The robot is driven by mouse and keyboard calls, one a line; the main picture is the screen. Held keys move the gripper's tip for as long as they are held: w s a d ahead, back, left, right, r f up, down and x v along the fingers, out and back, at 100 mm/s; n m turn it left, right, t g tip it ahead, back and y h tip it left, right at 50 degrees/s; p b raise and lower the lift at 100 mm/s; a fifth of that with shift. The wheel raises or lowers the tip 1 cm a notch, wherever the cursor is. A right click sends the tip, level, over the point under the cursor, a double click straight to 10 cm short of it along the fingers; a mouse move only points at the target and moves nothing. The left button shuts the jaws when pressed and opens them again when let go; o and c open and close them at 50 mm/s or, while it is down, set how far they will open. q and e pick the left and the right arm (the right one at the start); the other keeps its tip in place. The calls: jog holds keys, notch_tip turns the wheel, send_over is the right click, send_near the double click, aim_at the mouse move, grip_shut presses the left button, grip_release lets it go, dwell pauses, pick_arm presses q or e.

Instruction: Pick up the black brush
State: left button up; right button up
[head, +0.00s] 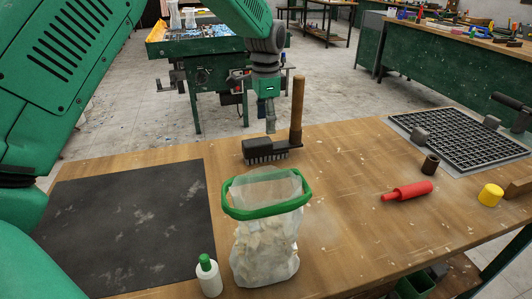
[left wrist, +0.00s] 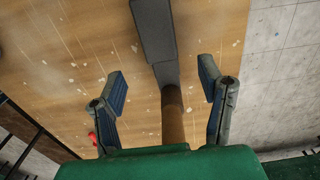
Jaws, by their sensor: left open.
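The black brush (head: 265,150) lies on the wooden table with its dark bristles down. Its brown wooden handle (head: 298,108) stands up at the right end of the head. My left gripper (head: 270,122) points down above the brush head, left of the handle in the head view. In the left wrist view, my left gripper (left wrist: 162,76) is open, with one finger on each side. The brush (left wrist: 155,40) shows between and beyond the fingers, and its handle (left wrist: 173,115) runs between them toward the palm. Neither finger appears to touch it. My right gripper is not seen.
A clear bag with a green rim (head: 268,212) stands in front of the brush. A white bottle (head: 209,279) and a black mat (head: 125,225) are left. A red-handled tool (head: 408,191), yellow cylinder (head: 490,195) and black grid (head: 460,145) are right.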

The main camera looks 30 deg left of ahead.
aim_at(268, 141)
pick_arm(q)
jog(key=f, duration=0.4)
jog(key=shift+w+a+f, duration=0.1)
jog(key=shift+a+f, duration=0.1)
jog(key=shift+f, duration=0.2)
jog(key=shift+d+f, duration=0.2)
jog(key=shift+d, duration=0.2)
jog(key=shift+d+f+b, duration=0.15)
jog(key=shift+f+b, duration=0.15)
jog(key=f, duration=0.2)
jog(key=a+f, duration=0.1)
jog(key=f, duration=0.1)
jog(key=shift+f+b, duration=0.25)
jog(key=shift+b, duration=0.05)
jog(key=shift+a, duration=0.25)
jog(key=shift+d, duration=0.35)
grip_shut()
jog(key=shift+d+r, duration=0.15)
